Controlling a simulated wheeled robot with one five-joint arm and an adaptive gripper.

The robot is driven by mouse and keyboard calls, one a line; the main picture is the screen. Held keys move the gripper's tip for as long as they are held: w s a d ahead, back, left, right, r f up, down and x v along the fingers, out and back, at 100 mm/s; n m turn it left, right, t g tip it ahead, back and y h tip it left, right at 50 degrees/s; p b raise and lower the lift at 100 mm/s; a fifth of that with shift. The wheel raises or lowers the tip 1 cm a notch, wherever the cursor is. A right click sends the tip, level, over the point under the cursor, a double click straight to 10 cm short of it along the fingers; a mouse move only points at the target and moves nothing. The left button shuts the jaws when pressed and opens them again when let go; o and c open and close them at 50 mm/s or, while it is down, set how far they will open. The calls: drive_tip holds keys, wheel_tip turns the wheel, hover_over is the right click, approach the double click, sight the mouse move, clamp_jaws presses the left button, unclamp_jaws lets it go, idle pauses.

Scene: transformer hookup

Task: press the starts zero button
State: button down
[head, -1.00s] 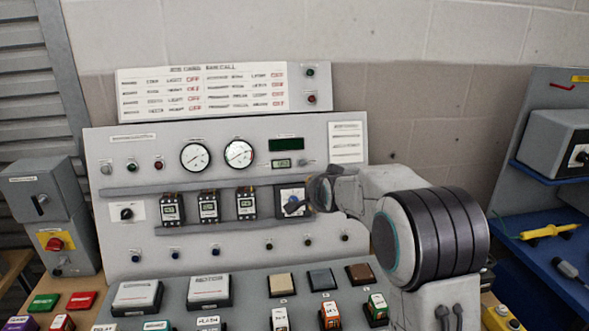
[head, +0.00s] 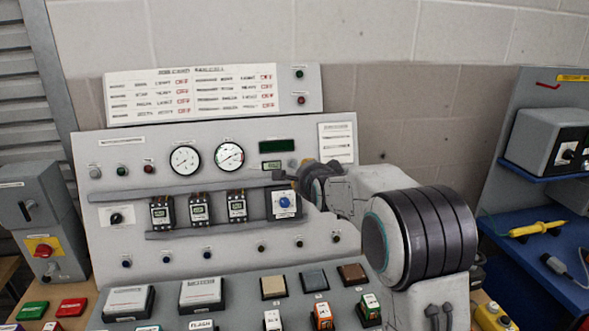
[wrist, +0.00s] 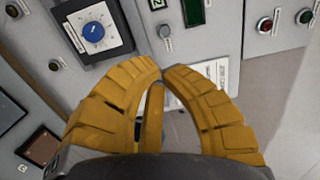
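The button labels are too blurred to read, so I cannot tell for certain which one is starts zero. A small grey round control (wrist: 165,32) sits beside the small display (head: 271,164) on the upright panel. In the wrist view it lies just beyond my fingertips. My gripper (wrist: 163,70) has yellow fingers whose tips meet, with nothing visible between them. In the head view my gripper (head: 284,177) is in front of the panel, just below that display and above the blue knob (head: 284,202). I cannot tell whether it touches the panel.
Several small dark buttons (head: 261,248) line the lower panel. Breakers (head: 199,210) stand left of the blue knob. A white sheet (head: 338,143) is at the panel's upper right. Green (head: 299,74) and red (head: 301,100) buttons are on the top board. A blue shelf (head: 545,255) stands right.

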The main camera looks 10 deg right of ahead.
sight(294, 167)
drive_tip(key=shift+w, duration=0.1)
drive_tip(key=p+x, duration=0.6)
drive_tip(key=x, duration=0.7)
drive_tip(key=shift+w+f, duration=0.15)
drive_tip(key=shift+w, duration=0.15)
drive_tip(key=shift+w+f, duration=0.1)
drive_tip(key=shift+f, duration=0.05)
